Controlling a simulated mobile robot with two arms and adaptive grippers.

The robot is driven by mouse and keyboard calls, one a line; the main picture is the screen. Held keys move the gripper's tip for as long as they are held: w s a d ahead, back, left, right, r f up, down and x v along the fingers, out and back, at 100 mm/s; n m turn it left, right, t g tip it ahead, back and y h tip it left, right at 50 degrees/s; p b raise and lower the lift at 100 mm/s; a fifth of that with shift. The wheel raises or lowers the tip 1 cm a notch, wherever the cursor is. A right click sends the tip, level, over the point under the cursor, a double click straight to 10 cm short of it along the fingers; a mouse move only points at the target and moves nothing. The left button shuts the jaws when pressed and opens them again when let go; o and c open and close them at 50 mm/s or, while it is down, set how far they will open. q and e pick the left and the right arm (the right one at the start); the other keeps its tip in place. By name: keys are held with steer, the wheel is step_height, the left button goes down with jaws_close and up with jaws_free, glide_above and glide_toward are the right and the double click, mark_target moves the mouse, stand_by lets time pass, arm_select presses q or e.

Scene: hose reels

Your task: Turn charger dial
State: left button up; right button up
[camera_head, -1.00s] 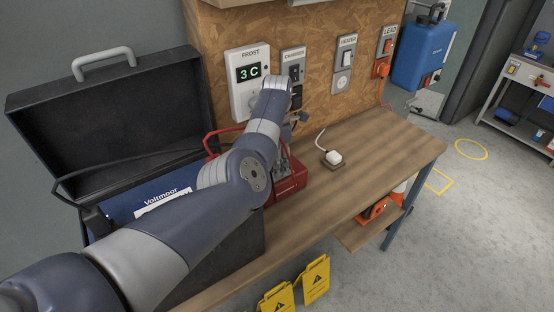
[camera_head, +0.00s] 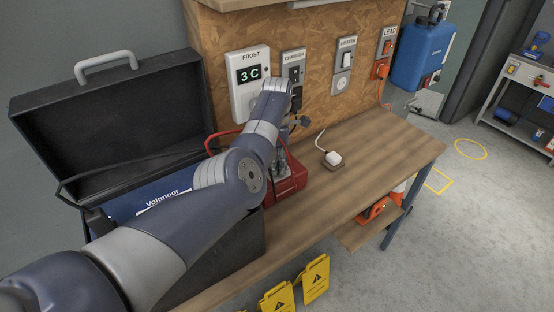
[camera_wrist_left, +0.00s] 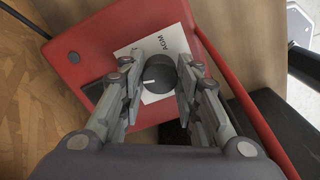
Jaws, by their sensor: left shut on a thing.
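The red charger (camera_head: 287,184) stands on the workbench, partly hidden behind my left arm in the head view. In the left wrist view the charger (camera_wrist_left: 75,30) shows from above, with a white label (camera_wrist_left: 160,95) reading "AGM". A round black dial (camera_wrist_left: 158,76) with a pale pointer mark sits at the label. My left gripper (camera_wrist_left: 160,76) is shut on the dial, one finger on each side. My right gripper is not in view.
An open black case (camera_head: 110,105) with a blue "Voltmoor" box (camera_head: 150,200) stands left of the charger. A board (camera_head: 320,110) with switches rises behind. The right bench top is mostly clear.

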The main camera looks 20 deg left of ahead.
arm_select(q)
steer(key=m+p, duration=0.1)
steer(key=m, duration=0.1)
steer(key=shift+r+m, duration=0.1)
steer(key=shift+m, duration=0.3)
steer(key=m+p, duration=0.1)
steer(key=m, duration=0.3)
steer(key=m+p, duration=0.1)
steer(key=m, duration=0.8)
steer(key=shift+s+m+p, duration=0.1)
steer(key=shift+m+p, duration=0.2)
steer(key=shift+p, duration=0.1)
steer(key=m, duration=0.9)
steer(key=shift+a, duration=0.1)
steer(key=m, duration=0.5)
steer(key=shift+m, duration=1.4)
